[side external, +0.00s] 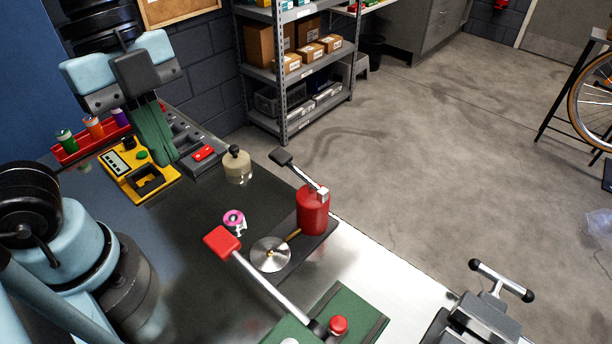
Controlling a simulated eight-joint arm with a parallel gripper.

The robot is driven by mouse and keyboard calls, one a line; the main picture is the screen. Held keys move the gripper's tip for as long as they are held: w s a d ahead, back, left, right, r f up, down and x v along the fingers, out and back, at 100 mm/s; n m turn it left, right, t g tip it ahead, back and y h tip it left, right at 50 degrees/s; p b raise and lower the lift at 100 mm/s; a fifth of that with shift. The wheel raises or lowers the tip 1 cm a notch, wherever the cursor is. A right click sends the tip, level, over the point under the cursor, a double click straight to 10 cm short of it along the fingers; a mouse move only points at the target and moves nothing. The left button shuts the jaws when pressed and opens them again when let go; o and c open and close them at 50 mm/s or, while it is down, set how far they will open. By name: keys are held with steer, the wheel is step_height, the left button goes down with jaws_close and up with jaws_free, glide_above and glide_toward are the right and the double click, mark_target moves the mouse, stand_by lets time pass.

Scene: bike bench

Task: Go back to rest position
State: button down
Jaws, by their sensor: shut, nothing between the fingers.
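My gripper (168,158) hangs at the upper left of the side external view, with its green fingers together and pointing down. Nothing shows between them. The fingertips are in front of or just above the right part of a yellow box (118,187) with a green button and a dark square opening. I cannot tell whether they touch it. My light blue wrist is above the fingers.
A red tray (68,154) with small bottles and a grey panel (203,168) flank the fingers. A beige bottle (238,167), pink ring (234,217), metal disc (270,255), red cylinder (313,210) and red-ended lever (222,242) stand farther right. A vise (487,318) is at lower right.

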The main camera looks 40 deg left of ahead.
stand_by(0.4)
steer(key=w+a+f+n+t+y, duration=0.1)
steer(key=w+a+f+n+t, duration=0.2)
steer(key=w+n, duration=0.4)
steer(key=w+a+f+n+t+y, duration=0.2)
steer(key=w+a+f+n+t, duration=0.2)
steer(key=n, duration=0.7)
step_height(320, 180, down, 2)
steer(key=w+a, duration=0.2)
steer(key=w, duration=0.1)
steer(key=shift+a, duration=0.2)
